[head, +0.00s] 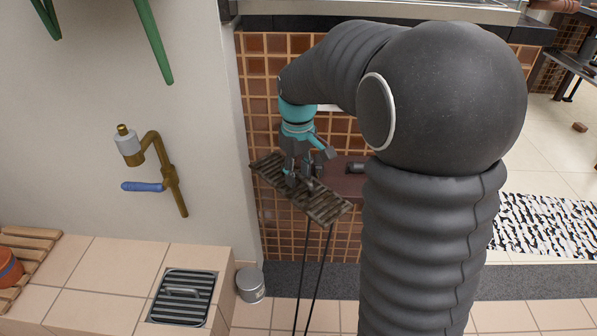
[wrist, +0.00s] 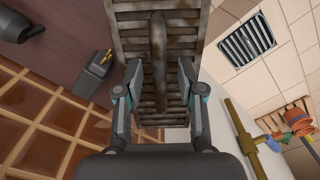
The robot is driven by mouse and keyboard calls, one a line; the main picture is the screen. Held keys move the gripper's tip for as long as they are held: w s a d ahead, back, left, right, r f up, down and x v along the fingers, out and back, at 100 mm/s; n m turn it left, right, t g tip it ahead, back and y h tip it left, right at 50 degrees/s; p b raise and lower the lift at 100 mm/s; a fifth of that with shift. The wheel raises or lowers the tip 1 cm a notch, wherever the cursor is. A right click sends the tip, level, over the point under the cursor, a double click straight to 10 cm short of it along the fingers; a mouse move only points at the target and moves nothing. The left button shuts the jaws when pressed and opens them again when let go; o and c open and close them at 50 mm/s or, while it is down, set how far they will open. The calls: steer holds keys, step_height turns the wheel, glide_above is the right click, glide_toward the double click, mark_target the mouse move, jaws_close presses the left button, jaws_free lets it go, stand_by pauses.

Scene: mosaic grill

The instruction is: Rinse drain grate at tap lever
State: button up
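A brown, stained slatted grate (head: 328,207) is at my gripper (head: 303,183) in the head view, slanting down to the right in front of the tiled wall. In the wrist view, the grate (wrist: 198,14) has a raised bar handle (wrist: 158,60) between my two fingers (wrist: 160,82). A brass tap (head: 167,165) with a blue lever (head: 142,187) is on the pale wall at the left. It also shows in the wrist view as a brass pipe (wrist: 241,135).
A grey slatted cover (head: 183,297) with a handle lies in the tiled ledge below the tap. A round metal tin (head: 250,285) stands beside the ledge. A dark red board (head: 345,185) is behind the grate. Green hanging things (head: 153,40) are above the tap.

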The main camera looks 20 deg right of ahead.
mark_target(298, 172)
step_height(298, 172, up, 12)
steer(key=p, duration=0.2)
steer(key=s+f+m+t, duration=0.2)
steer(key=s, duration=0.9)
steer(key=s+f+m+t, duration=0.2)
steer(key=s+m+t, duration=0.1)
steer(key=s, duration=0.9)
steer(key=shift+t, duration=0.3)
steer(key=shift+o, duration=1.2)
